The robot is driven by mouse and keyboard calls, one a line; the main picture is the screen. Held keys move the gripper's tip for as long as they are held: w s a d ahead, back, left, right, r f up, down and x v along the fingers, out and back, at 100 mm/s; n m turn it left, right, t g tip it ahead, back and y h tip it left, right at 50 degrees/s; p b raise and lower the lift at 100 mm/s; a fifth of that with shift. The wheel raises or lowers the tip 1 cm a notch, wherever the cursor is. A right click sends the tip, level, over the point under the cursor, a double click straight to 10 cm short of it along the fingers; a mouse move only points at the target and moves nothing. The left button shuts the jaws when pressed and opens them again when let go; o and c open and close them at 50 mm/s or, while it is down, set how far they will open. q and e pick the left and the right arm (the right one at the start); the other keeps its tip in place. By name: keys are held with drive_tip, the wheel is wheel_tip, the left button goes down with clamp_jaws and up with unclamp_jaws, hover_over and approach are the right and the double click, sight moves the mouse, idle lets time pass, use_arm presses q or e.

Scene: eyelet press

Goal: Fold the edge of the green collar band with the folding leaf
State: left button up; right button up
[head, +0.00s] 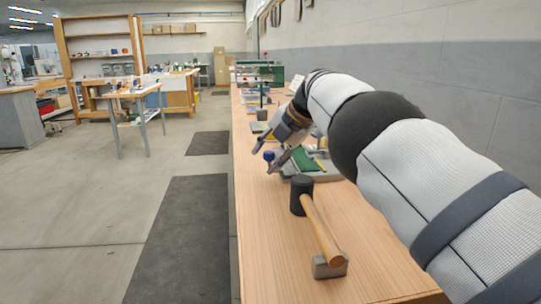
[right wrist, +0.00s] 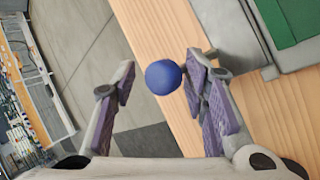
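The green collar band (head: 308,160) lies on a grey metal fixture on the bench; part of it shows at the top right of the right wrist view (right wrist: 300,18). My right gripper (right wrist: 160,82) is open. The knob appears between its fingertips, closer to the right-hand finger; I cannot tell whether they touch. My left gripper is out of view.
More fixtures stand farther along the bench. The wall is on the right; open floor with dark mats lies left.

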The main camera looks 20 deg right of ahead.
drive_tip(key=shift+s+a+f, duration=0.1)
drive_tip(key=shift+a+f, duration=0.1)
drive_tip(key=shift+f, duration=0.6)
drive_tip(key=w+v, duration=0.1)
drive_tip(key=v, duration=1.2)
drive_tip(key=shift+r, duration=0.35)
